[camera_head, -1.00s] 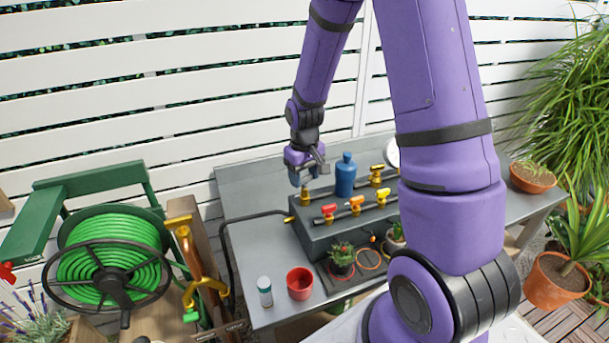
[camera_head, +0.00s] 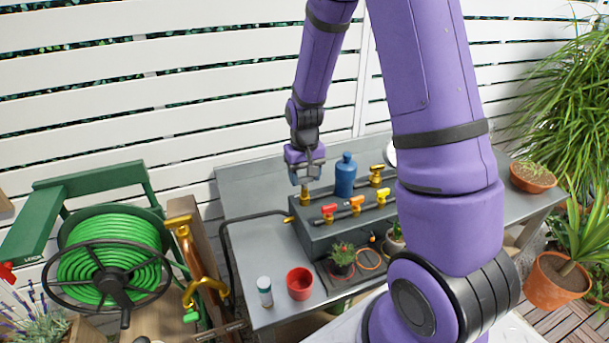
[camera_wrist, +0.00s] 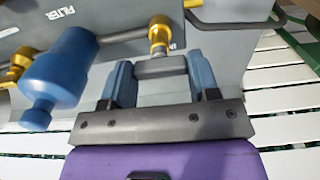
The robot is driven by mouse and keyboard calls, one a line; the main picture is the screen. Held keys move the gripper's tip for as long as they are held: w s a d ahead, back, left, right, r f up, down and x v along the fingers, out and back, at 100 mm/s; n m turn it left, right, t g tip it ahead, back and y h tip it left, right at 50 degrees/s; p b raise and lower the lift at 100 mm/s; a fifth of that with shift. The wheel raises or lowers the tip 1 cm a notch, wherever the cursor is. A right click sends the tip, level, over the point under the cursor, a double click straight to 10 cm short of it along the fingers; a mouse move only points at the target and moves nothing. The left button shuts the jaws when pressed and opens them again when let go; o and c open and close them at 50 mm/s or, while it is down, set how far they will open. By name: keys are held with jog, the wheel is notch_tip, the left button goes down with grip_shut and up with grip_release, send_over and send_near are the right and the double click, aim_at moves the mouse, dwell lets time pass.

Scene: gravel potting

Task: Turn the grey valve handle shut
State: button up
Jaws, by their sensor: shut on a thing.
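The grey valve handle (camera_wrist: 161,67) shows in the wrist view as a short bar between the two blue fingers of my gripper (camera_wrist: 160,82). My gripper is shut on it, with one finger at each end. The handle's brass valve (camera_wrist: 158,36) is just beyond it, on a grey pipe. In the head view my gripper (camera_head: 305,177) points down over the back left of the grey manifold box, above the brass valve stem (camera_head: 304,194). The handle is hidden by the fingers there.
A blue bottle-shaped filter (camera_head: 346,178) stands close right of my gripper. Red (camera_head: 328,210), orange (camera_head: 355,202) and yellow (camera_head: 383,194) valve handles line the box front. A red pot (camera_head: 299,283) and small bottle (camera_head: 265,291) stand at the front left.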

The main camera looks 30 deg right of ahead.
aim_at(304, 177)
jog(key=o, duration=0.9)
jog(key=shift+r, duration=0.15)
notch_tip(304, 177, up, 11)
jog(key=shift+f, duration=0.2)
jog(key=s+a+r+n+t, duration=0.1)
jog(key=s+a+r+t, duration=0.25)
jog(key=s+r, duration=0.9)
jog(key=shift+n+t, duration=0.7)
jog(key=shift+t, duration=0.15)
jog(key=s+a+r, duration=0.1)
jog(key=s+r, duration=0.1)
jog(key=s, duration=0.1)
jog(key=s+a+r, duration=0.1)
jog(key=s+r, duration=0.1)
jog(key=s, duration=0.2)
jog(key=s+a+r, duration=0.1)
jog(key=s+r, duration=0.1)
jog(key=s, duration=0.2)
jog(key=shift+s+a, duration=0.1)
jog(key=shift+s, duration=0.05)
